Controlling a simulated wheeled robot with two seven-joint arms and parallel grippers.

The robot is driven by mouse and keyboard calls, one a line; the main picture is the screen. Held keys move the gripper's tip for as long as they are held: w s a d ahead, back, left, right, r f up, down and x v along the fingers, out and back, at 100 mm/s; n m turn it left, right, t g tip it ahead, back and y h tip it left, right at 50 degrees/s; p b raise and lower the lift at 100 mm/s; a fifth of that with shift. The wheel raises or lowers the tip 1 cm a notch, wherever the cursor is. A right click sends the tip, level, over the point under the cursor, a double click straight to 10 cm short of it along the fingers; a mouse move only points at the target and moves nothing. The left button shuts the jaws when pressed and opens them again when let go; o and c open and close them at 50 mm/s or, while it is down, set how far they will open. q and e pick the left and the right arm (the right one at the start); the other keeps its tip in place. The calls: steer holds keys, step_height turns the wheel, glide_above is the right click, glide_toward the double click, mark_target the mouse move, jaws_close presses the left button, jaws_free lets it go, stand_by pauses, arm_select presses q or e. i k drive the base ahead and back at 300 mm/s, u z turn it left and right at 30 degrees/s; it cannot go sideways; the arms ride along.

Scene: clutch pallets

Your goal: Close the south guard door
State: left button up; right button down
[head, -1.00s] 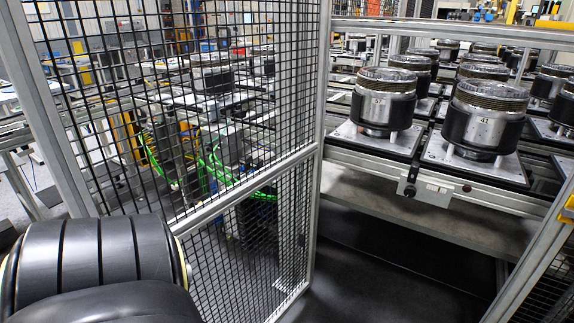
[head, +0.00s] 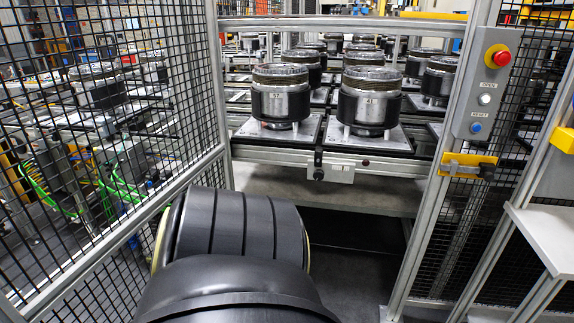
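The south guard door, a black mesh panel in a silver frame (head: 219,95), stands on the left of the head view, swung open at an angle. The doorway to its right is open, up to the silver post (head: 441,165). A yellow latch piece (head: 467,160) is fixed on that post. My black arm link covers the bottom middle of the view, in front of the door's lower part. Neither gripper shows. Whether the arm touches the door cannot be told.
A grey control box (head: 487,85) with a red button hangs on the right post. Behind the opening, clutch units (head: 281,97) stand on pallets on a conveyor (head: 265,155). A white shelf (head: 545,232) juts in at right. Dark floor shows in the opening.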

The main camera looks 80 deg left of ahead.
mark_target(16, 307)
steer(key=k, duration=2.6)
steer(key=u, duration=1.8)
steer(key=i, duration=0.15)
